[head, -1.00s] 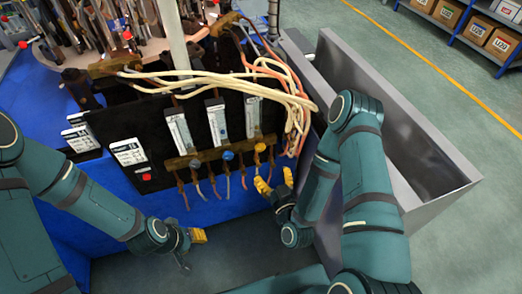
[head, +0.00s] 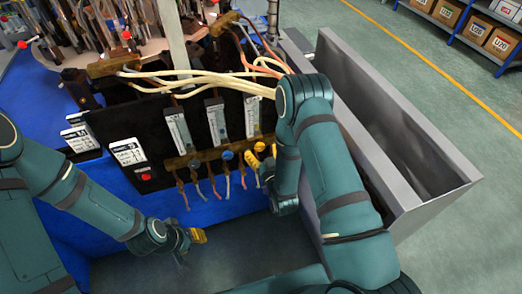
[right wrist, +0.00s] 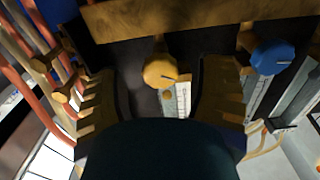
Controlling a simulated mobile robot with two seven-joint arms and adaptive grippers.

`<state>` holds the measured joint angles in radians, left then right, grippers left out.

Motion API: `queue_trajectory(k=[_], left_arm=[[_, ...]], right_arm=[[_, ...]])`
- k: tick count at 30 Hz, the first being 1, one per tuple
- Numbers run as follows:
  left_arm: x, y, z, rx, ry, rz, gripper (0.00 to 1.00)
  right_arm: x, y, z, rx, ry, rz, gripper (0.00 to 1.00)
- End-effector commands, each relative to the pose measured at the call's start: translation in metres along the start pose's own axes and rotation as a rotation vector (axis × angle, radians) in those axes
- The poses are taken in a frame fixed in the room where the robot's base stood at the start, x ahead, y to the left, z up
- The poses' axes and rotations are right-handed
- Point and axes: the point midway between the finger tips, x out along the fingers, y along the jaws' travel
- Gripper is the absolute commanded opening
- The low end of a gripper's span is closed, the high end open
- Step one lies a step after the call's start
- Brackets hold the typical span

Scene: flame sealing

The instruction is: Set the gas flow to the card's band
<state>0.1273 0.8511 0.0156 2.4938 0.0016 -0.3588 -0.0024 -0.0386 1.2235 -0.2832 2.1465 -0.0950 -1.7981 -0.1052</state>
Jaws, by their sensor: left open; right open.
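The black gas panel (head: 150,125) carries three flow tubes (head: 215,120) above a brass manifold. Its valve knobs include a blue knob (head: 228,155) and a yellow knob (right wrist: 160,72) to the right of it. A white printed card (head: 128,151) is on the panel's left part; its text is too small to read. My right gripper (head: 262,160) is open at the yellow knob. In the right wrist view the yellow knob lies between the spread fingers, with visible gaps; the blue knob (right wrist: 272,57) is outside them. My left gripper (head: 193,240) is open and empty, low in front of the blue stand.
Pale and orange hoses (head: 215,82) loop across the panel top. A grey metal trough (head: 400,150) stands right of the panel, close to my right arm. Thin tubes (head: 212,186) hang below the manifold. Shelves with boxes (head: 480,25) are far off at the upper right.

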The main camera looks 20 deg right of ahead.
Motion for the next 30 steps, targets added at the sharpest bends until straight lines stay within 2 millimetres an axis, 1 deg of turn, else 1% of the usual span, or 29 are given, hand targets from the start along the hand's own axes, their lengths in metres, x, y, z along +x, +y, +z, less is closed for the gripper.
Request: queue_trajectory(k=[1, 4, 11, 12, 14, 15, 17, 18, 26, 30], left_arm=[[0.0007, -0.0003, -0.0001, 0.000, 0.000, 0.000, 0.34], [0.0009, -0.0004, -0.0002, 0.000, 0.001, 0.000, 0.34], [0.0008, -0.0003, -0.0003, 0.000, 0.001, 0.000, 0.34], [0.0008, -0.0003, -0.0003, 0.000, 0.001, 0.000, 0.34], [0.0008, -0.0003, -0.0003, 0.000, 0.001, 0.000, 0.34], [0.0008, -0.0003, -0.0003, 0.000, 0.001, 0.000, 0.34], [0.0008, -0.0003, -0.0003, 0.000, 0.001, 0.000, 0.34], [0.0008, -0.0003, -0.0002, 0.000, 0.001, 0.000, 0.34], [0.0008, -0.0003, -0.0002, 0.000, 0.001, 0.000, 0.34], [0.0008, -0.0003, -0.0002, 0.000, 0.001, 0.000, 0.34]], right_arm=[[0.0039, -0.0001, -0.0004, 0.000, 0.002, 0.000, 0.68], [0.0072, 0.0000, -0.0004, 0.000, 0.000, 0.000, 0.68], [0.0079, 0.0001, -0.0006, 0.000, 0.000, 0.000, 0.68], [0.0079, 0.0001, -0.0006, 0.000, 0.000, 0.000, 0.69], [0.0078, 0.0001, -0.0005, 0.000, 0.000, 0.000, 0.48], [0.0078, 0.0001, -0.0005, 0.000, 0.000, 0.000, 0.34], [0.0077, 0.0001, -0.0005, 0.000, 0.000, 0.000, 0.13], [0.0077, 0.0001, -0.0005, 0.000, 0.000, 0.000, 0.00], [0.0077, 0.0001, -0.0003, -0.011, -0.001, 0.000, 0.00], [0.0077, 0.0001, -0.0002, -0.051, -0.001, 0.000, 0.00]])
